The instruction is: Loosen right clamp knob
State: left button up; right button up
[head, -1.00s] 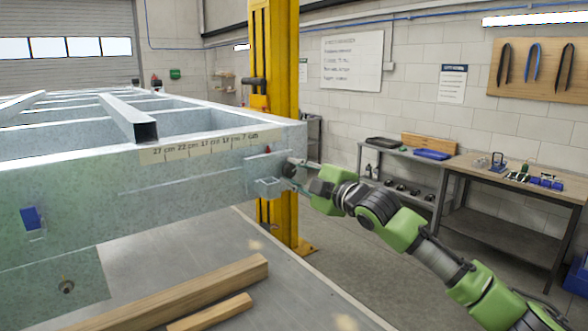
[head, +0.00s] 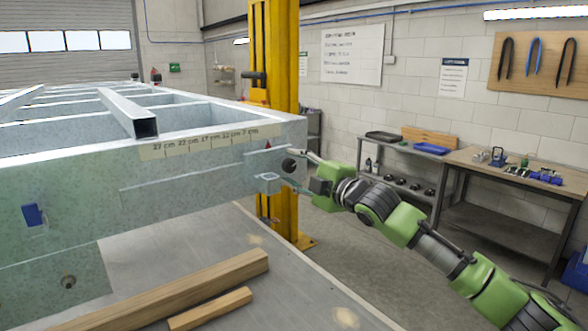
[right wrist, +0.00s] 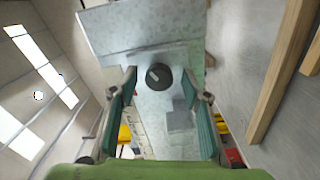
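The dark round clamp knob (head: 289,165) sits on the right end of the grey trailer frame (head: 150,190). My right gripper (head: 299,169) is open just to the right of the knob. In the right wrist view its two fingers (right wrist: 158,84) stand apart on either side of the knob, with gaps to both. Nothing is held. A small bracket (head: 267,183) sticks out below and left of the knob. My left gripper is not in view.
A yellow post (head: 281,60) stands behind the frame. Wooden beams (head: 190,290) lie below in front. A workbench (head: 515,177) stands at the right.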

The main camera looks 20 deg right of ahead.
jog(key=shift+s, duration=0.1)
jog(key=v, duration=1.1)
jog(key=shift+s, duration=0.4)
jog(key=shift+d+r, duration=0.1)
jog(key=shift+d, duration=0.05)
